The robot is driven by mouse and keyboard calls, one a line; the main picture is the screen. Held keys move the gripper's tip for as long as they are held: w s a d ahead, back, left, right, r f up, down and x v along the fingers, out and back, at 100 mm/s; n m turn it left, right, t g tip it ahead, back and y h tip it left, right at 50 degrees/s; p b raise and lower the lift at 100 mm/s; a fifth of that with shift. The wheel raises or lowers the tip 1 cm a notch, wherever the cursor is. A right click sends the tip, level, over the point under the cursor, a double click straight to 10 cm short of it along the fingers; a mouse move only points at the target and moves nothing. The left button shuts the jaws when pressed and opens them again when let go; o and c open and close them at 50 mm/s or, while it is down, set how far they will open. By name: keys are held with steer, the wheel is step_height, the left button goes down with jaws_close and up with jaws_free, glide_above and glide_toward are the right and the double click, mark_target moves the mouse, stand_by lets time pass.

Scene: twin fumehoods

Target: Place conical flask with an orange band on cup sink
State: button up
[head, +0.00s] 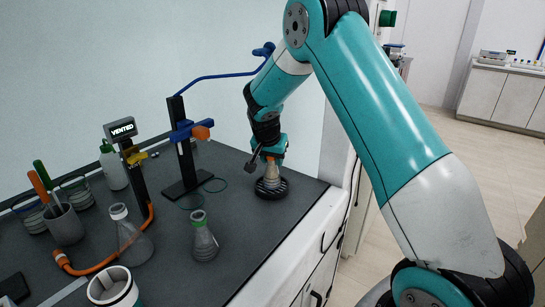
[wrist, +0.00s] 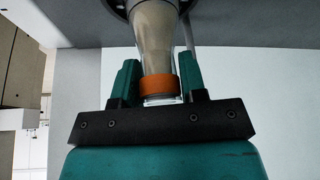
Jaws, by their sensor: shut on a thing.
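The conical flask with an orange band (head: 271,175) is upright at the back right of the dark worktop. My gripper (head: 269,155) is shut on its neck from above. In the wrist view the orange band (wrist: 161,85) lies between the two green fingers of my gripper (wrist: 160,80), and the flask body points away from the camera. A black, round, ribbed piece (head: 271,189), which looks like the cup sink, is directly under the flask. The flask's base is at its top; I cannot tell if it rests on it or hovers just above.
A flask with a green band (head: 203,238) and a clear flask with a pale band (head: 130,238) stand in front. A black stand with a blue clamp (head: 183,145) is just left of my gripper. An orange hose (head: 100,264) crosses the worktop. The worktop's right edge is close.

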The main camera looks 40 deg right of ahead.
steer(key=shift+f, duration=0.15)
steer(key=o, duration=1.2)
